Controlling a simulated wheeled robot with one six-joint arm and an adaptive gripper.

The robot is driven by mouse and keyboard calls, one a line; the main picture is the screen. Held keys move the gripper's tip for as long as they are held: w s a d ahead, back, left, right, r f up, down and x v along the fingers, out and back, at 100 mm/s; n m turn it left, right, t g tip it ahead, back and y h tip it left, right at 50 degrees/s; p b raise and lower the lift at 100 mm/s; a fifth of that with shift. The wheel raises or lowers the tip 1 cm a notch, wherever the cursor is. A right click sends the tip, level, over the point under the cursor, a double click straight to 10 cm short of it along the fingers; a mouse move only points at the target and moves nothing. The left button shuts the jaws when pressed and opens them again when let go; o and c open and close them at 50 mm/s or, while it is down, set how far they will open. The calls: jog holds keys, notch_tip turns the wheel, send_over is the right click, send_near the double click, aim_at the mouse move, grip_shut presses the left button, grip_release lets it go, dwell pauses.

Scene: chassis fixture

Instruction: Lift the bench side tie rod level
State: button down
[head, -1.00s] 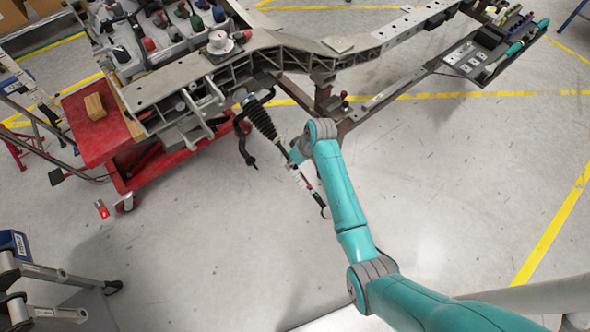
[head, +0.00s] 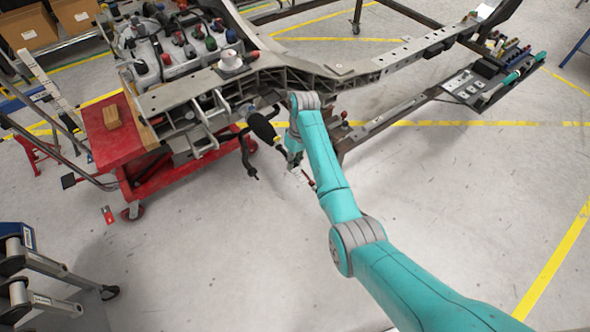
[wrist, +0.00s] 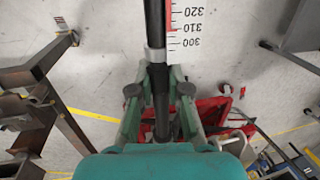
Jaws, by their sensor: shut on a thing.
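The tie rod is a black rod with a ribbed black boot (head: 262,127) at its inner end, by the chassis frame. In the head view its outer part runs down and right, partly hidden by my arm. In the wrist view the dark rod (wrist: 154,22) runs through the middle of the picture. My gripper (wrist: 158,90) is shut on the rod, one finger on each side; in the head view my gripper (head: 294,158) is small beside the boot. A white and red scale with numbers (wrist: 187,30) lies along the rod. I cannot tell whether the rod is level.
The grey chassis frame (head: 300,78) spans above the rod. A red cart (head: 118,138) stands left of it, with a dark hanging bar (head: 249,160) between them. A parts tray (head: 485,80) is at upper right. The floor in front is open.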

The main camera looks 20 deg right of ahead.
jog(key=shift+w+r, duration=0.25)
jog(key=shift+r, duration=0.2)
jog(key=c, duration=1.3)
grip_release()
jog(key=shift+o, duration=0.9)
jog(key=shift+s, duration=0.1)
jog(key=shift+f, duration=0.15)
jog(key=shift+s, duration=0.1)
